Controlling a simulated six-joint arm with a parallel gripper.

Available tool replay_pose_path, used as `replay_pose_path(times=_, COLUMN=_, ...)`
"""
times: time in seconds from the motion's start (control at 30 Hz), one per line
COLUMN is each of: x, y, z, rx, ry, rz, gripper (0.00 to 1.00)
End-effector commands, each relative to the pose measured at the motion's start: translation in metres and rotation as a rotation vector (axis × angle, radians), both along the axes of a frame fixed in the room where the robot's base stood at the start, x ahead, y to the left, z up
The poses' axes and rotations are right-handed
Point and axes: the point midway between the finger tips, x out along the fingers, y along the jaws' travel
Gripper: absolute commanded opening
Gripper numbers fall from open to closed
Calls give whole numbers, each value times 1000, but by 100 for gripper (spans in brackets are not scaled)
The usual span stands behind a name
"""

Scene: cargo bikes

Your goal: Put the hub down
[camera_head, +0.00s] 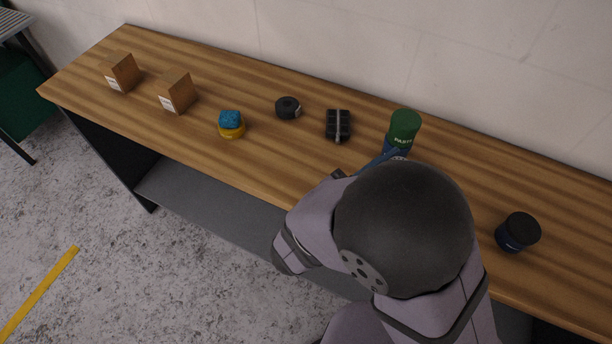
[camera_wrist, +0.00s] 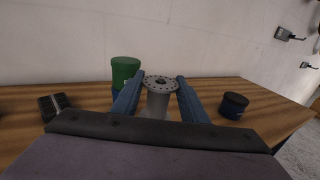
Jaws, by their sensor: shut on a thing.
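The hub (camera_wrist: 157,98) is a grey metal cylinder with a flat flange pierced by several small holes. It shows in the wrist view between the two blue fingers of my gripper (camera_wrist: 160,96), which is shut on it. The hub stands upright in the grip, over the wooden bench. Whether its base touches the bench is hidden. In the head view my arm hides the hub and most of the gripper; only part of a blue finger (camera_head: 376,161) shows, near the green-lidded container.
On the bench (camera_head: 285,160), a green-lidded container (camera_head: 404,126) stands close behind my gripper. A black jar (camera_head: 518,232) is to the right. A black tray (camera_head: 338,125), a dark round part (camera_head: 288,108), a blue-and-yellow item (camera_head: 230,124) and two cardboard boxes (camera_head: 176,92) (camera_head: 121,72) are left.

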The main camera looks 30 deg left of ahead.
Motion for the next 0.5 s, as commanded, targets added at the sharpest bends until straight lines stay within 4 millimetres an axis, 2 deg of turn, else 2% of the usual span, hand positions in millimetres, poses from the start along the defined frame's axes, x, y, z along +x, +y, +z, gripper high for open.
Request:
replay_pose_path(times=0.03, x=3, y=22, z=-2, rx=6, ry=-3, rz=76, gripper=14)
replay_pose_path(times=0.1, x=7, y=54, z=5, rx=7, ry=-4, rz=190, gripper=14)
replay_pose_path(times=0.3, x=13, y=138, z=32, rx=3, ry=-2, rz=501, gripper=14)
replay_pose_path(times=0.4, x=9, y=172, z=36, rx=-1, ry=-1, rz=628, gripper=14)
replay_pose_path(times=0.5, x=4, y=197, z=37, rx=-2, ry=-1, rz=723, gripper=14)
